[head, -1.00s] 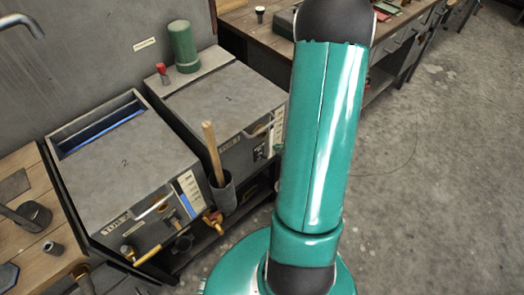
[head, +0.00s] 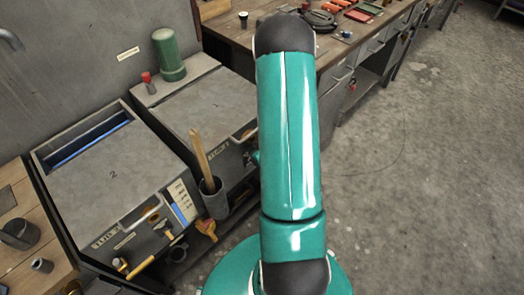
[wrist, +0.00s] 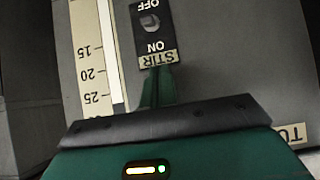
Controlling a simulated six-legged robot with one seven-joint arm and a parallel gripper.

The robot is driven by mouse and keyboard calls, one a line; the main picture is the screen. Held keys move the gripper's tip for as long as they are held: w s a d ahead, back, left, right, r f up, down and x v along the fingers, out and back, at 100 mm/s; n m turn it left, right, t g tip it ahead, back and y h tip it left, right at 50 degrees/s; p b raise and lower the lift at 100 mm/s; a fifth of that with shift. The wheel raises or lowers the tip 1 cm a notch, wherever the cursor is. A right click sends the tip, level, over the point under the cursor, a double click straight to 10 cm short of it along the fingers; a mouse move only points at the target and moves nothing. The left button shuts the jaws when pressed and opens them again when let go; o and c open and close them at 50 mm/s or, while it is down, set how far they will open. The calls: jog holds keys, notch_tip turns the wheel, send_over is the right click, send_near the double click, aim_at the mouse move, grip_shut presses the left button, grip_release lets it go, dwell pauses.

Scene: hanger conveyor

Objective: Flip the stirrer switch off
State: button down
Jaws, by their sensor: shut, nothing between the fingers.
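The stirrer switch (wrist: 149,22) is a small toggle on a dark plate, seen upside down in the wrist view, with OFF above and ON below in the picture. I cannot tell clearly which way its lever leans. The STIR label (wrist: 157,58) is just below it. My gripper (wrist: 158,85) is shut and empty, its narrow green fingers pointing at the panel close to the STIR label, below the switch. I cannot tell if they touch the panel. In the head view, my arm hides the switch and most of the gripper.
A scale strip (wrist: 92,60) is left of the switch. In the head view, tank 2 (head: 110,185) stands at front left and the other tank (head: 205,105) behind it. A grey cup (head: 214,198) with a wooden stick hangs between. Open floor (head: 420,180) lies right.

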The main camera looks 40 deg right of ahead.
jog(key=f, duration=0.1)
jog(key=s+f, duration=0.2)
jog(key=shift+f, duration=0.25)
jog(key=shift+d, duration=0.1)
dwell(0.4)
